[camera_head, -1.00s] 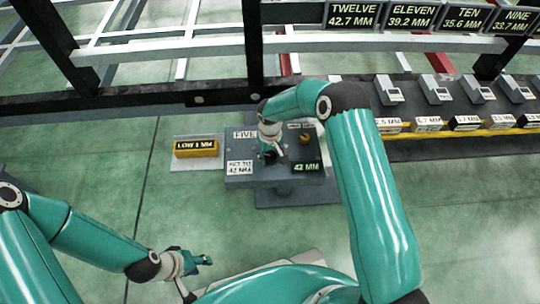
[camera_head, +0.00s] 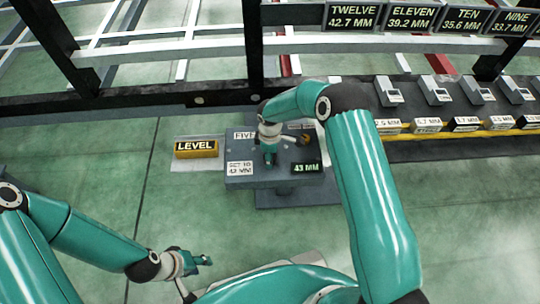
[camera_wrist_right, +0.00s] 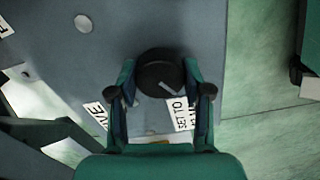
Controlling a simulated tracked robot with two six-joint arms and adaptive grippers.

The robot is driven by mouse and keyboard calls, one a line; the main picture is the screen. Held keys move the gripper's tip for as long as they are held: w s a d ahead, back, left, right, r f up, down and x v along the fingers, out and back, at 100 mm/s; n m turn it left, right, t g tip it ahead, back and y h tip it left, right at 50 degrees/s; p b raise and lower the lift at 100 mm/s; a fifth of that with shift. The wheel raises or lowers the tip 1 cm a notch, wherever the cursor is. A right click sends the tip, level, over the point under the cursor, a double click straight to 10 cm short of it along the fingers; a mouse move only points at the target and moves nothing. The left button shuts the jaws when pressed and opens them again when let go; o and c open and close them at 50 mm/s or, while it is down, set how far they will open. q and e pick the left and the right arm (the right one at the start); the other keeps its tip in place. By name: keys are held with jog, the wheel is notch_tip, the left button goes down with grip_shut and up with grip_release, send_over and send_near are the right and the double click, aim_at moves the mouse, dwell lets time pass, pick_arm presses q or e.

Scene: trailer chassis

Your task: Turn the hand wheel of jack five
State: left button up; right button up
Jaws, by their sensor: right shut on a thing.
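Jack five (camera_head: 240,180) is a grey box on the green floor with a "FIVE" label (camera_head: 243,135) and a small display (camera_head: 305,167) reading "43 MM". A white card (camera_head: 240,168) on it reads "SET TO", apparently 43 MM. The yellow sign (camera_head: 196,148) beside it reads "LEVEL". My right gripper (camera_head: 269,156) points down onto the jack's top. In the right wrist view its fingers are shut on a round black hand wheel (camera_wrist_right: 160,70) with a pale mark. The gripper hides the wheel in the head view. My left gripper (camera_head: 204,261) hangs low at the left, away from the jack.
A dark chassis beam (camera_head: 150,100) runs just behind the jack, with an upright post (camera_head: 253,45) above it. Several gauges (camera_head: 437,92) and labels stand along a bench at the right. Number boards (camera_head: 408,17) hang at the top right. The floor at the left is clear.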

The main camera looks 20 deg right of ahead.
jog(key=shift+n, duration=1.1)
jog(key=o, duration=1.2)
jog(key=shift+c, duration=0.2)
jog(key=shift+r, duration=0.1)
notch_tip(320, 180, up, 12)
